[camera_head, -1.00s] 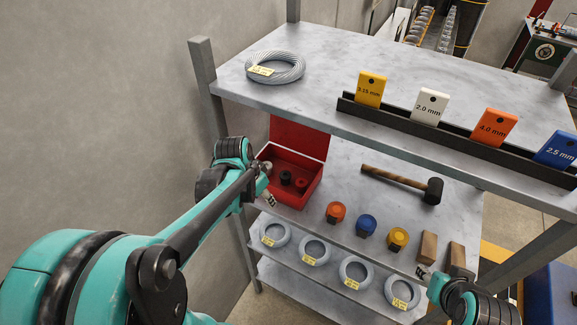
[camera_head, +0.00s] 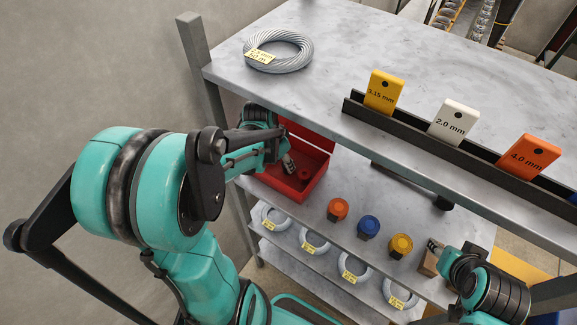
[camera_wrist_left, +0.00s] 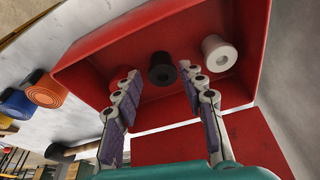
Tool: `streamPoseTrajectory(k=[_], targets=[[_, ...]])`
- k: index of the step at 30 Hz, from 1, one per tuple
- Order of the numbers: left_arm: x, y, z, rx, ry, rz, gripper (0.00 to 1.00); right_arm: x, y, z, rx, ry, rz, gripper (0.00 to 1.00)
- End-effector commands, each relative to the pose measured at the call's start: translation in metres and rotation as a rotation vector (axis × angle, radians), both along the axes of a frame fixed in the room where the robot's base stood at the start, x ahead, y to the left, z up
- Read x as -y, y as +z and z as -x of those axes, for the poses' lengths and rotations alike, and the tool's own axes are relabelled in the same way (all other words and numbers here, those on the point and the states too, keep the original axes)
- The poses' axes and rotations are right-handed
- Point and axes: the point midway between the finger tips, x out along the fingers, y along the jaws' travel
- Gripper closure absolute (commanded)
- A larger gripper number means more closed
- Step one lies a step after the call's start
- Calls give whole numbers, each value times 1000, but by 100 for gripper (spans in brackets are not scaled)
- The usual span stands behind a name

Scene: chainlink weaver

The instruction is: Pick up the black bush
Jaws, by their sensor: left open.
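The black bush (camera_wrist_left: 163,68) is inside the red box (camera_wrist_left: 100,48), between a red bush (camera_wrist_left: 120,80) and a white bush (camera_wrist_left: 219,52) in the left wrist view. My left gripper (camera_wrist_left: 159,73) is open and empty, its two fingers reaching towards the box with the black bush seen between their tips. In the head view my left gripper (camera_head: 289,165) is over the red box (camera_head: 318,165) and hides the black bush. The red bush shows there beside it. My right gripper (camera_head: 434,246) is at the lower right by a brown block; its fingers are too small to judge.
Orange (camera_head: 338,208), blue (camera_head: 368,226) and yellow (camera_head: 400,244) capped items stand right of the box on the middle shelf. A hammer (camera_head: 415,186) lies behind them. The upper shelf (camera_head: 350,60) overhangs, with a wire coil (camera_head: 278,50) and a label rack (camera_head: 410,125).

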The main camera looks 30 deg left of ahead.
Motion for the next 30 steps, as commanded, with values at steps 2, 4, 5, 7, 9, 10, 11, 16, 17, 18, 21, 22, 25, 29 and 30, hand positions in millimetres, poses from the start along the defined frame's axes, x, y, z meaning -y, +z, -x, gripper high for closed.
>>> streamPoseTrajectory(k=[2,4,5,7,9,10,11,16,17,18,21,22,25,29,30], targets=[[1,-10,-8,0,-2,-1,59,0,-1,0,0,0,0,60],[3,-19,-14,0,-3,-1,59,0,-1,0,0,0,0,60],[3,-24,-14,0,-2,-1,59,0,-2,0,0,0,0,60],[3,-31,-16,0,-2,-1,59,0,-3,0,0,0,0,60],[4,-36,-17,0,-1,0,59,0,-3,0,0,0,0,60],[4,-37,-17,0,-1,0,59,0,-3,0,0,0,0,60],[4,-37,-17,0,-1,0,59,0,-3,0,0,0,0,60],[4,-37,-17,0,-1,0,59,0,-3,0,0,0,0,60],[4,-37,-17,0,-1,0,62,0,-3,0,0,0,0,60],[4,-37,-17,0,-1,0,72,0,-3,0,0,0,0,60],[4,-37,-17,0,-1,0,94,0,-3,0,0,0,0,60],[4,-37,-17,0,-1,0,94,0,-3,0,0,0,0,60],[4,-37,-17,0,-1,0,94,0,-3,0,0,0,0,60],[4,-37,-17,0,-1,0,94,0,-3,0,0,0,0,60],[4,-36,-17,0,-1,0,94,0,-3,0,0,0,0,60]])
